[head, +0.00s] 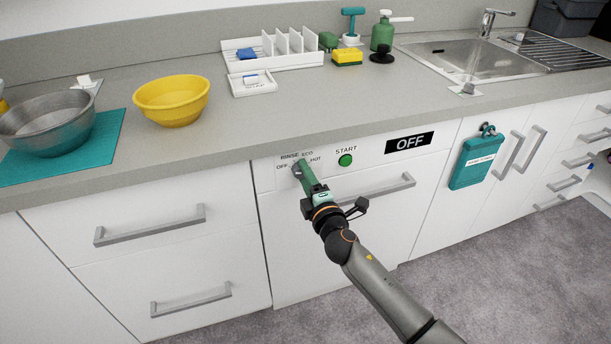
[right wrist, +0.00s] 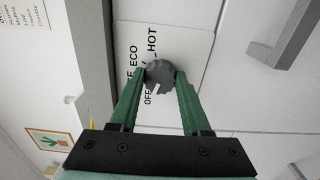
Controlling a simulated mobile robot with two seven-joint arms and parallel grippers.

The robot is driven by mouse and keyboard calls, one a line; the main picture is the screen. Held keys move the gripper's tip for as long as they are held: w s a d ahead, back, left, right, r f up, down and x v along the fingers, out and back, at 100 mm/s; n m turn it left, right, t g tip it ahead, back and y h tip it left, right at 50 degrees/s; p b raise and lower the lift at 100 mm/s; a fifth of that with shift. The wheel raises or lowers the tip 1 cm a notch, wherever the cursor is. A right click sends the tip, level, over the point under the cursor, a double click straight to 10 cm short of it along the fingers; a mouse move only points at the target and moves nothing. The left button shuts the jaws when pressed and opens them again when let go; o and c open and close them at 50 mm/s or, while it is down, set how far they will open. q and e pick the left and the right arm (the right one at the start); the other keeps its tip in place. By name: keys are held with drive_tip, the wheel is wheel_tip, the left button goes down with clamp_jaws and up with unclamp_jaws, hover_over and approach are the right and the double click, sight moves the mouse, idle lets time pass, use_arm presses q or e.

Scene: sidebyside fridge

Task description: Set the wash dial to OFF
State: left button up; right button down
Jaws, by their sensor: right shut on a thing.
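The wash dial (head: 297,170) is a grey knob on the white dishwasher front. The labels OFF, RINSE, ECO and HOT are around it in the head view. My right gripper (head: 301,172) is shut on the dial. In the right wrist view, its green fingers (right wrist: 160,80) touch both sides of the dark dial (right wrist: 159,72). A white mark on the dial's lower edge there points toward the OFF label (right wrist: 148,97). The RINSE label is partly hidden by a finger. A black display (head: 409,142) reads OFF. My left gripper is not in view.
A green START button (head: 345,160) is right of the dial. A bar handle (head: 377,191) crosses the front below the display. The counter above holds a yellow bowl (head: 172,101) and a metal bowl (head: 47,125).

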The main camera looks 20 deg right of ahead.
drive_tip(key=shift+c, duration=1.8)
unclamp_jaws()
drive_tip(key=s, duration=1.2)
drive_tip(key=shift+s+d+p, duration=0.25)
drive_tip(key=shift+s+p, duration=0.05)
drive_tip(key=shift+p, duration=0.05)
drive_tip(key=shift+f, duration=0.1)
